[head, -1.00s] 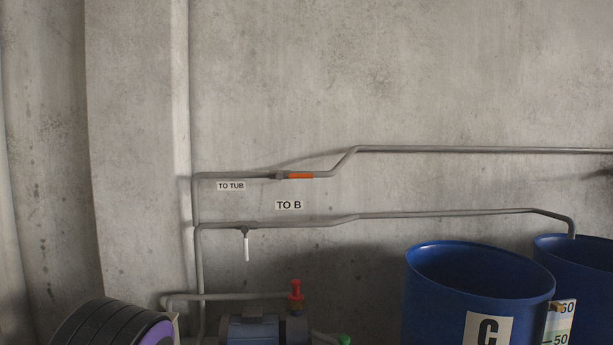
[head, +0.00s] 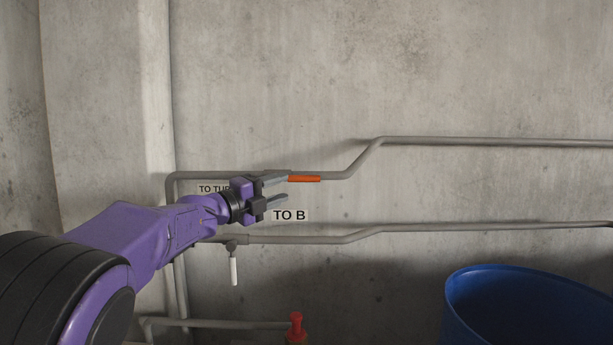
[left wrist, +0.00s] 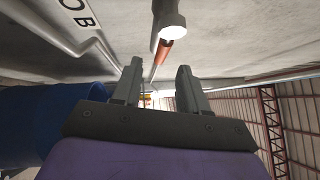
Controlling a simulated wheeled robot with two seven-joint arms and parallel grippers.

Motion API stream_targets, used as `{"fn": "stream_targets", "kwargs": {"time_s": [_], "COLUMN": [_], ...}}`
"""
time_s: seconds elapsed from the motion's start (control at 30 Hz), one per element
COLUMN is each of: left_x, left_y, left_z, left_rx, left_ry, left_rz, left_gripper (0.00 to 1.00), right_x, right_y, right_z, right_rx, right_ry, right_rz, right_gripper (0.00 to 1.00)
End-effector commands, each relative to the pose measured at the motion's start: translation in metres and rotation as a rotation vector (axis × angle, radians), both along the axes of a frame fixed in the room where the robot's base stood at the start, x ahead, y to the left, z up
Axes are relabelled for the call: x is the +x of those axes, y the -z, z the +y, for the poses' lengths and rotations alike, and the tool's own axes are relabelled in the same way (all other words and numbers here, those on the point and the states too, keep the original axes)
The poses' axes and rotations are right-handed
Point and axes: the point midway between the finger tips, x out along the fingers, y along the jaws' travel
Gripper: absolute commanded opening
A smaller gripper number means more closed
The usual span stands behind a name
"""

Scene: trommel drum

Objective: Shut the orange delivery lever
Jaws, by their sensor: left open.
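The orange lever (head: 304,179) lies in line with the upper grey pipe (head: 430,142) on the wall, pointing right in the head view. In the left wrist view the orange lever (left wrist: 164,50) shows beyond the fingers, partly behind a pale rounded valve part (left wrist: 169,22). My left gripper (head: 286,188) is open and empty. Its fingertips are just left of the lever in the head view, and the upper fingertip overlaps the pipe near the lever's left end. I cannot tell whether it touches. It also shows in the left wrist view (left wrist: 158,72). My right gripper is not in view.
A lower pipe (head: 430,231) with a white lever (head: 234,270) hanging down runs below. "TO TUB" (head: 210,189) and "TO B" (head: 290,215) labels are on the wall. A red fitting (head: 296,326) and a blue barrel (head: 505,300) stand lower down.

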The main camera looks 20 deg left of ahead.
Motion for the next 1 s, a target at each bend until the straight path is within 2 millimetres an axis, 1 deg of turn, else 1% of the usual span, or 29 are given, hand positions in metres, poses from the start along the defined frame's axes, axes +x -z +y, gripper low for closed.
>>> {"fn": "stream_targets", "kwargs": {"time_s": [0.03, 0.1, 0.2, 0.33, 0.5, 0.73, 0.77, 0.8, 0.87, 1.0], "left_x": [0.010, 0.025, 0.044, 0.063, 0.074, 0.074, 0.074, 0.074, 0.074, 0.074], "left_y": [-0.008, -0.011, -0.013, -0.015, -0.013, -0.011, -0.011, -0.011, -0.012, -0.012], "left_z": [-0.006, -0.015, -0.025, -0.035, -0.041, -0.041, -0.041, -0.041, -0.040, -0.040], "left_rx": [0.001, 0.001, -0.001, -0.001, -0.003, -0.003, -0.003, -0.003, -0.003, -0.003], "left_ry": [0.003, 0.004, 0.003, 0.000, -0.003, -0.003, -0.003, -0.003, -0.004, -0.004], "left_rz": [0.002, 0.002, 0.003, 0.003, 0.002, 0.002, 0.002, 0.002, 0.002, 0.002], "left_gripper": [0.43, 0.43, 0.43, 0.43, 0.43, 0.43, 0.33, 0.20, 0.01, 0.00], "right_x": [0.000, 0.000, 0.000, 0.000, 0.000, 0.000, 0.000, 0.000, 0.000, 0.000], "right_y": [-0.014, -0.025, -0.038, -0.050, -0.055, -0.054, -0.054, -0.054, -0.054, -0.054], "right_z": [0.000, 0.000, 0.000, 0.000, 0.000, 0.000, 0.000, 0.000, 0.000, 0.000], "right_rx": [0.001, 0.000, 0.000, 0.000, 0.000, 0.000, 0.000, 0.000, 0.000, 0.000], "right_ry": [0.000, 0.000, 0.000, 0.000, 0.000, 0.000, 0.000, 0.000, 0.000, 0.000], "right_rz": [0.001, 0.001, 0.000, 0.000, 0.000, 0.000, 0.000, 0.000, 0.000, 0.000], "right_gripper": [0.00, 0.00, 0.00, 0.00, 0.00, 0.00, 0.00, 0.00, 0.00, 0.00]}}
